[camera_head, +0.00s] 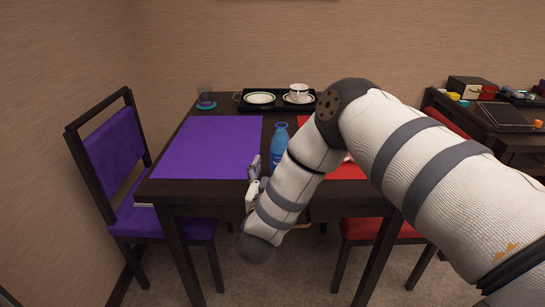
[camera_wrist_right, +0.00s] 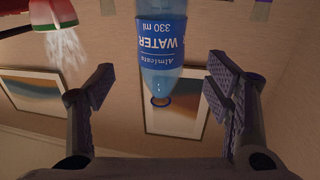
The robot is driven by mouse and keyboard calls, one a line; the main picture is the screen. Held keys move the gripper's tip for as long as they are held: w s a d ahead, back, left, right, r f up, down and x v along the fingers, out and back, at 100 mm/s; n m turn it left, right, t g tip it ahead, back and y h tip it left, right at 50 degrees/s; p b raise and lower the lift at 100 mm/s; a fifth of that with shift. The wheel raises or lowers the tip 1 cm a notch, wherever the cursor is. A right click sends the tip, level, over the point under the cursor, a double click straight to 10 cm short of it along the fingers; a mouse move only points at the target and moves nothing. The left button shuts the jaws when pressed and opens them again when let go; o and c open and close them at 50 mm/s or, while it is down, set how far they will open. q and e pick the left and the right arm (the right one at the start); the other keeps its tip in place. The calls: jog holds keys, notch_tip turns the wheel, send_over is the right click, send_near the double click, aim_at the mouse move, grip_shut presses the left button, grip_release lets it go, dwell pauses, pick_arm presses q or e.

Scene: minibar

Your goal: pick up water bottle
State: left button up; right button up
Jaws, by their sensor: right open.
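The blue water bottle (camera_head: 279,142) stands upright on the dark table, between the purple and red mats. Its lower right side is partly hidden by my right arm. In the right wrist view the bottle (camera_wrist_right: 162,45) appears upside down, with its blue label showing. My right gripper (camera_head: 255,170) is at the table's front edge, just left of and nearer than the bottle; part of it is hidden by the arm. In the wrist view the right gripper (camera_wrist_right: 160,85) is open, with the bottle between its spread fingers in the picture and visible gaps on both sides. My left gripper is not in view.
The purple mat (camera_head: 208,147) lies left and the red mat (camera_head: 345,172) right, partly behind my arm. A black tray (camera_head: 277,106) with plates and a cup is at the back, beside a glass (camera_head: 206,98). A purple chair (camera_head: 113,165) stands left.

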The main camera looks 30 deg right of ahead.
aim_at(279, 157)
jog(key=x, duration=0.7)
jog(key=shift+w+d+r, duration=0.1)
jog(key=shift+w+d, duration=0.15)
jog(key=shift+w, duration=0.05)
jog(key=c, duration=1.6)
